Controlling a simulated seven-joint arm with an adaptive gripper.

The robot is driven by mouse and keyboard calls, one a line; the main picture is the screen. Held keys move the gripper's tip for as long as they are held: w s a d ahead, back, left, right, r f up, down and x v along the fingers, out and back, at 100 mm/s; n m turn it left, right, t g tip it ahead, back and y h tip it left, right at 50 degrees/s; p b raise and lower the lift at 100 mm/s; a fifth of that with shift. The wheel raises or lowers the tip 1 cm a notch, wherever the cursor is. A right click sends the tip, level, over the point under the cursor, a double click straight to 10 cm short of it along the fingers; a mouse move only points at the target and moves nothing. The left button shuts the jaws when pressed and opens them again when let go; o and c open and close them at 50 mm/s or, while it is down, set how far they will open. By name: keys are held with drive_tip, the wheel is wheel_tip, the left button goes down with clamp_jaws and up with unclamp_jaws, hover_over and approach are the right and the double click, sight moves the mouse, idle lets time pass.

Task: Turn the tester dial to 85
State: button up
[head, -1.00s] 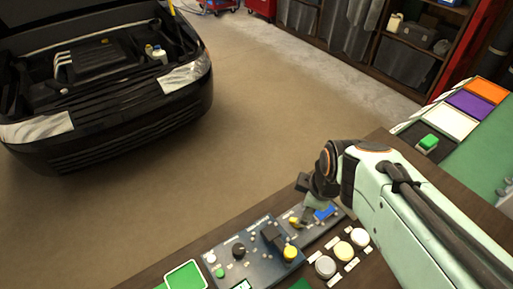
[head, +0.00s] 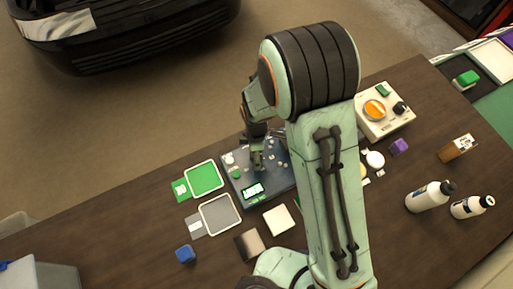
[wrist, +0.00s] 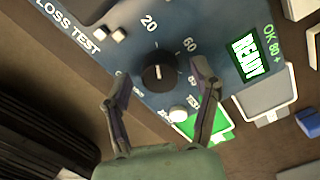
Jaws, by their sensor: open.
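The tester is a blue panel (head: 232,187) on the bench, partly hidden by my arm in the head view. In the wrist view the panel (wrist: 203,18) carries a black round dial (wrist: 158,74) with a pale pointer mark. A lit display (wrist: 245,57) on the panel reads READY, beside the print "OK 80+". My gripper (wrist: 160,76) is open, with one finger on each side of the dial; contact is not clear. In the head view my gripper (head: 257,157) is over the panel.
A white button (wrist: 178,114) is close to the right finger. Green (head: 205,178) and grey (head: 220,214) framed trays lie left of the panel. A cream device (head: 385,112) with an orange dial and bottles (head: 430,196) stand to the right.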

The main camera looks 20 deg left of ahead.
drive_tip(key=shift+f, duration=0.15)
clamp_jaws()
drive_tip(key=shift+m, duration=0.4)
drive_tip(key=m, duration=0.5)
drive_tip(key=shift+m, duration=0.4)
drive_tip(key=m, duration=1.1)
drive_tip(key=shift+m, duration=0.4)
drive_tip(key=m, duration=0.5)
drive_tip(key=shift+m, duration=0.4)
